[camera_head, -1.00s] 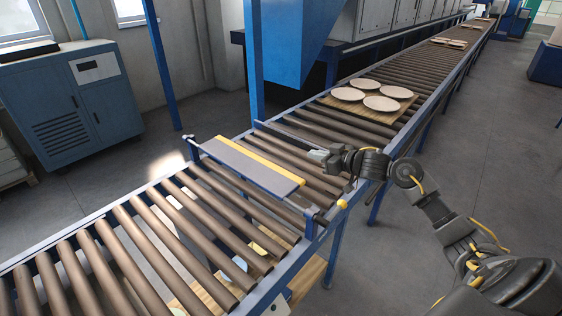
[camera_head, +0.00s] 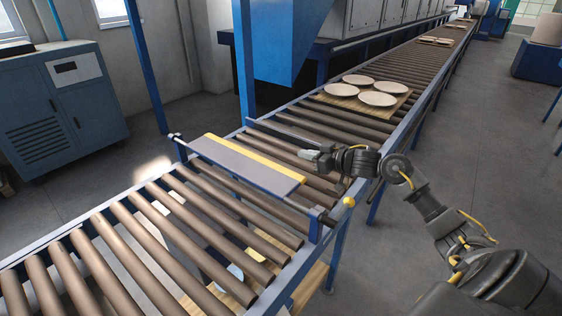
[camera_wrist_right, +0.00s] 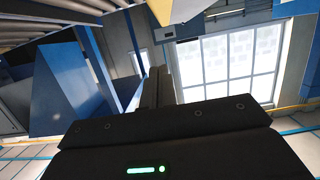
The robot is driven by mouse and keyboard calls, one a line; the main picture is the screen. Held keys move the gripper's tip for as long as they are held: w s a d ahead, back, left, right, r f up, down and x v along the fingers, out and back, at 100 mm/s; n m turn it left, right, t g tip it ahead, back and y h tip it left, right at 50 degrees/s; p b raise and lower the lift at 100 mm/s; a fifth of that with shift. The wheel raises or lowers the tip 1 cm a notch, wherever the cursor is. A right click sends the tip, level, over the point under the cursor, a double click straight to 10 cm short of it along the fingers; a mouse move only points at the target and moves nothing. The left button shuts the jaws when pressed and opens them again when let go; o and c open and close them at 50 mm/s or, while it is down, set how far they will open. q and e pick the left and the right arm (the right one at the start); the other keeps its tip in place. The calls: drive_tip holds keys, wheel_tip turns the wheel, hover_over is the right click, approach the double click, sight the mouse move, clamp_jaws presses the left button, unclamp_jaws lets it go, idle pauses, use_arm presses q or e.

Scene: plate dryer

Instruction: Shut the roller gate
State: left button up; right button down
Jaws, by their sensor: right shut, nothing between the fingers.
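The roller gate (camera_head: 240,168) is a grey panel with a yellow edge and blue side frame. It lies tilted across the roller conveyor on a cross bar, its yellow edge on the far side. My right gripper (camera_head: 308,155) is shut and empty, pointing left above the rollers, just beyond the gate's right end. I see a gap between them in the picture; contact is not visible. My left gripper is not in view.
The roller conveyor (camera_head: 190,232) runs from front left to back right. A wooden board (camera_head: 339,102) with several plates rests on it beyond the gate. A yellow knob (camera_head: 349,201) stands at the near rail. A blue post and hood (camera_head: 285,45) stand behind.

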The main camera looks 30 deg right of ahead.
drive_tip(key=p+x, duration=0.2)
drive_tip(key=x, duration=0.8)
drive_tip(key=shift+r, duration=0.1)
wheel_tip(320, 180, down, 3)
drive_tip(key=shift+w+a+r, duration=0.1)
drive_tip(key=shift+r, duration=0.15)
drive_tip(key=shift+f+p, duration=0.35)
drive_tip(key=shift+f, duration=0.6)
drive_tip(key=shift+f+m, duration=0.3)
drive_tip(key=shift+f, duration=0.05)
